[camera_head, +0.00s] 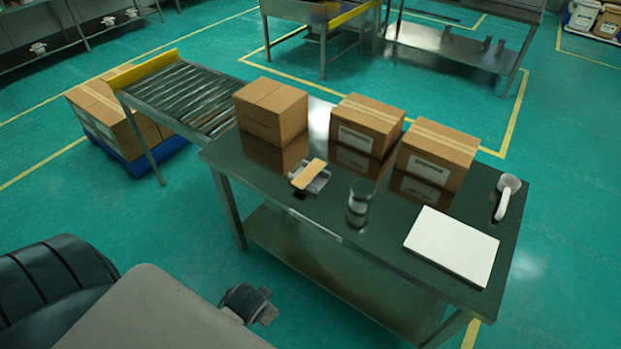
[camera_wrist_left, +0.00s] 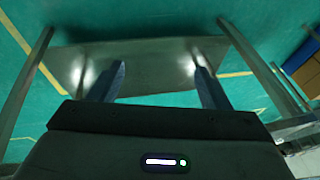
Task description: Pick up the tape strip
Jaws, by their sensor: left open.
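The tan tape strip (camera_head: 311,174) lies across a small grey holder (camera_head: 318,184) near the front left of the dark steel table (camera_head: 345,232). One end of the strip sticks out past the holder. My left gripper (camera_wrist_left: 160,68) is open in the left wrist view, with nothing between its fingers. Behind the fingers, that view shows a metal shelf and table legs; the tape strip is not in it. In the head view, I cannot make out the left fingers clearly. My right gripper is not in view.
Several things share the table: three cardboard boxes (camera_head: 368,124) along the back, a clear glass (camera_head: 361,196) just right of the strip, a white slab (camera_head: 451,246) and a white handled device (camera_head: 506,194). A roller conveyor (camera_head: 185,98) adjoins the table's left end.

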